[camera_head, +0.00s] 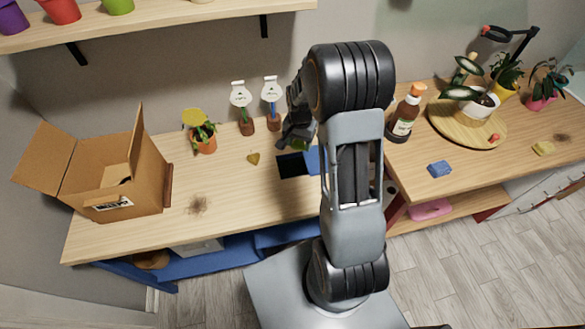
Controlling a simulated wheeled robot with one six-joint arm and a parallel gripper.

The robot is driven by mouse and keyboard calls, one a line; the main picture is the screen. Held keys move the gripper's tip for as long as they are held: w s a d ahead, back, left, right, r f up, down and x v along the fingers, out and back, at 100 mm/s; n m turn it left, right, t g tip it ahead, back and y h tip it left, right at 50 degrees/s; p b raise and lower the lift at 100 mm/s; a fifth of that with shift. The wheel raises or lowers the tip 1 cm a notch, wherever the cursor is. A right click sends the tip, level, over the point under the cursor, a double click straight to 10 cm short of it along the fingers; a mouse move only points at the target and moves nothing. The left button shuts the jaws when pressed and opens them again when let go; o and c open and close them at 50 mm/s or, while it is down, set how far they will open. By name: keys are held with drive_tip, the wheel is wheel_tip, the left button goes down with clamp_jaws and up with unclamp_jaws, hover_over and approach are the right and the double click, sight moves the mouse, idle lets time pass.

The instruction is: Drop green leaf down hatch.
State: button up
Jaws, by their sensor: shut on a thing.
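The hatch (291,165) is a dark square opening in the wooden bench top, with a blue flap (312,158) at its right side. My gripper (298,140) is above the bench, just behind the hatch in the picture. It is shut on the green leaf (300,145), of which only a small green patch shows below the fingers. My arm and the fingers hide the rest of the leaf, and its exact height over the hatch is hard to tell.
A yellow-brown leaf (253,159) lies left of the hatch. A potted plant (203,138), an open cardboard box (115,185) and two upright tools (243,105) stand on the bench. Right are a brown bottle (404,115), a round board (440,123) with plants, and a blue sponge (439,169).

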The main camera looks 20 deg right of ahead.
wheel_tip(320, 180, down, 5)
drive_tip(key=b, duration=0.2)
drive_tip(key=shift+r+b, duration=0.15)
drive_tip(key=shift+b, duration=0.25)
drive_tip(key=o, duration=1)
drive_tip(key=shift+c, duration=0.2)
drive_tip(key=shift+r, duration=0.15)
wheel_tip(320, 180, up, 14)
drive_tip(key=shift+f, duration=0.2)
